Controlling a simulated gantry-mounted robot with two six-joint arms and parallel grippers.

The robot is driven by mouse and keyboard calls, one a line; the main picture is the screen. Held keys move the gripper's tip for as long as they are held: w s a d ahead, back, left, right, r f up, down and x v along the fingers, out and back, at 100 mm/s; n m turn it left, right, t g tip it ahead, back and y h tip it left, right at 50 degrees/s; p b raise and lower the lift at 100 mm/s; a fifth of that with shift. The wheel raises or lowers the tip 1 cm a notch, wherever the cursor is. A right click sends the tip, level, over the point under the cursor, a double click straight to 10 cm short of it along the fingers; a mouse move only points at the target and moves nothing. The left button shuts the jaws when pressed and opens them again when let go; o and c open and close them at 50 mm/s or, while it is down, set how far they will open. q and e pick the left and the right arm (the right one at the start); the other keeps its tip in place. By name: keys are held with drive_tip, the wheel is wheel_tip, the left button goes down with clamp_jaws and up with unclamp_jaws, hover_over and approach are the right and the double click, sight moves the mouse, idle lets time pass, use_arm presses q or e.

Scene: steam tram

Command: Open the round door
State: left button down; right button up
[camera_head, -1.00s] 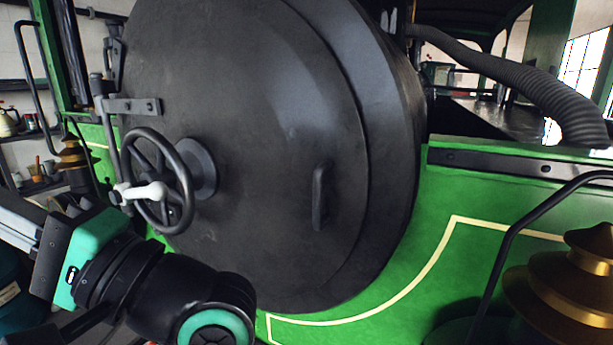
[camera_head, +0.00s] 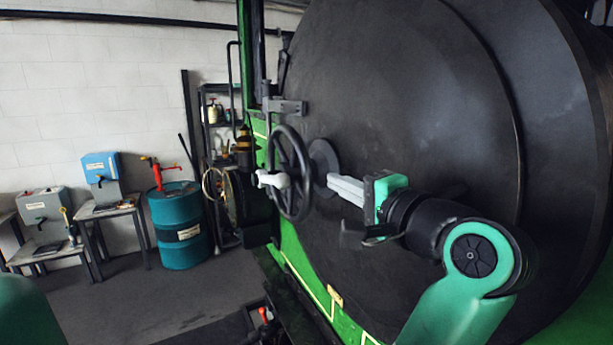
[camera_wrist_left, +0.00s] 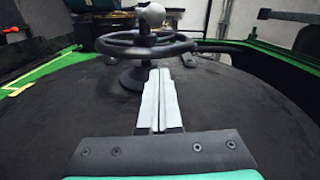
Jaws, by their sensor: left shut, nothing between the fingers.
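The round door (camera_head: 430,80) is a big dark disc filling the right of the head view and appears shut. Its black handwheel (camera_head: 303,174) stands out from a hub (camera_head: 323,160) at the door's left part, with a white-knobbed handle (camera_head: 272,180) on it. My left gripper (camera_head: 332,184) is shut and empty, close to the right of the hub. In the left wrist view the shut fingers (camera_wrist_left: 160,80) point at the handwheel (camera_wrist_left: 143,44) over the door's dark face (camera_wrist_left: 60,115). I cannot tell whether they touch the wheel or hub. My right gripper is out of view.
A hinge-like bracket (camera_head: 285,106) sits above the handwheel. Green bodywork (camera_head: 295,262) runs below the door. A blue drum (camera_head: 181,225), small tables with boxes (camera_head: 102,180) and a shelf stand at the left wall. The grey floor before them is clear.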

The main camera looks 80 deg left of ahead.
sight(304, 182)
use_arm(q)
drive_tip(key=s+a+p, duration=0.1)
drive_tip(key=s+a, duration=0.1)
drive_tip(key=s+a+p, duration=0.1)
drive_tip(key=s, duration=0.1)
drive_tip(key=shift+s+a+f, duration=0.15)
drive_tip(key=shift+a, duration=0.25)
drive_tip(key=shift+s+f, duration=0.15)
drive_tip(key=shift+s, duration=0.2)
drive_tip(key=shift+s, duration=0.1)
